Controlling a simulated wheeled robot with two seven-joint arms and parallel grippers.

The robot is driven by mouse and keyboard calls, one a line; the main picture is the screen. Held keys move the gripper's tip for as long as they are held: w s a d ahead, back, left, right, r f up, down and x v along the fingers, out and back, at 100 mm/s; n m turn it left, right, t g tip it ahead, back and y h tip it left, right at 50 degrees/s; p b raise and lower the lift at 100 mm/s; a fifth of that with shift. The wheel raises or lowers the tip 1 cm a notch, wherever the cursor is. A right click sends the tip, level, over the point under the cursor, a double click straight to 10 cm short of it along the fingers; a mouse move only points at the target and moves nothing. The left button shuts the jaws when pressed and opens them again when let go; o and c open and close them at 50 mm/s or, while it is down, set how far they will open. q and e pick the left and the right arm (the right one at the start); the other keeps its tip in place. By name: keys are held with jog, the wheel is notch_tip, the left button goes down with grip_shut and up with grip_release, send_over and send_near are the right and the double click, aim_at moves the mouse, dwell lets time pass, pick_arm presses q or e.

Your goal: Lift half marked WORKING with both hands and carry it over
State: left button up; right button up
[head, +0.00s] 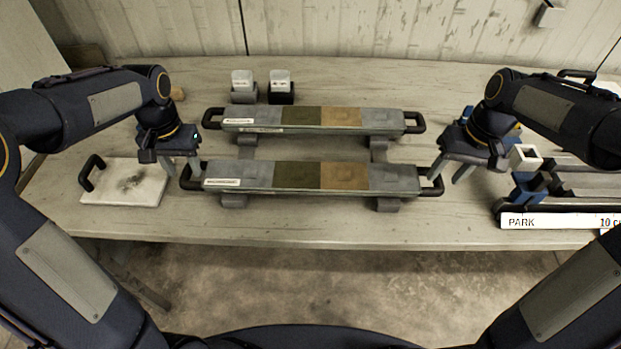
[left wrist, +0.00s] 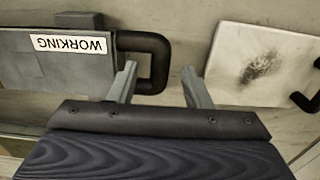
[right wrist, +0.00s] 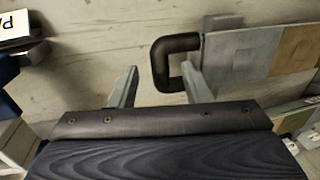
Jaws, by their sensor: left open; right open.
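The half marked WORKING is the nearer long core half (head: 297,177), grey with green and brown sections and a black handle at each end. Its label (left wrist: 68,44) reads WORKING, upside down, in the left wrist view. My left gripper (head: 177,168) is open at its left handle (left wrist: 161,62), with the fingers on either side of the handle bar. My right gripper (head: 451,172) is open at its right handle (right wrist: 158,64), one finger on either side of the bar. Neither gripper is closed on a handle.
A similar core half (head: 310,117) lies parallel behind it; its label is too small to read. Supports (head: 234,200) hold the near half off the table (head: 300,228). A stained white board (head: 127,186) lies left, a rack labelled PARK (head: 522,221) right, two small labelled blocks (head: 281,90) behind.

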pick_arm(q)
jog(key=shift+f, duration=1.5)
pick_arm(e)
jog(key=shift+a+f, duration=0.15)
jog(key=shift+f, duration=0.6)
jog(key=shift+a+f, duration=0.1)
jog(key=shift+f, duration=0.6)
pick_arm(q)
grip_shut()
pick_arm(e)
grip_shut()
pick_arm(q)
jog(key=shift+r, duration=0.15)
pick_arm(e)
jog(key=shift+r, duration=0.15)
